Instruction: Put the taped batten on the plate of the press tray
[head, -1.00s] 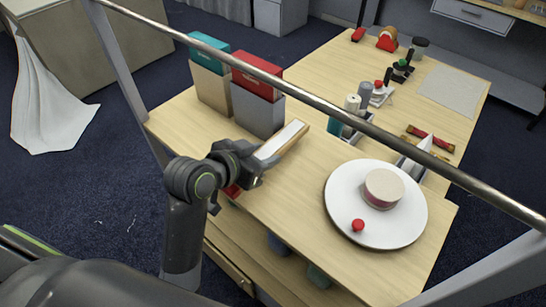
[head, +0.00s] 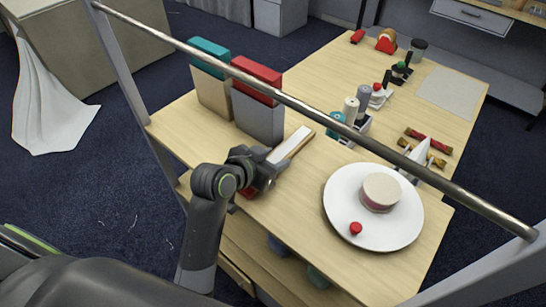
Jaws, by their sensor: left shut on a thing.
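My left gripper (head: 262,170) is shut on a long piece with a pale wood side and a white top (head: 288,145), which looks like the batten. It slants up and right over the table from the jaws, its middle hidden by the gripper. A red patch (head: 249,192) shows below the jaws; I cannot tell whether it is tape on the same piece. A round white plate (head: 345,190) lies to the right, apart from the gripper, bearing a pinkish drum (head: 381,191) and a red knob (head: 356,228). I cannot tell for certain whether it is the press tray. My right gripper is not seen.
Teal-topped (head: 211,90) and red-topped (head: 257,110) boxes stand behind the gripper. Several spools and bottles (head: 351,108) stand mid-table. Red-and-gold sticks (head: 428,140) lie at the right. A metal bar (head: 300,106) crosses the view. Bare wood lies between gripper and plate.

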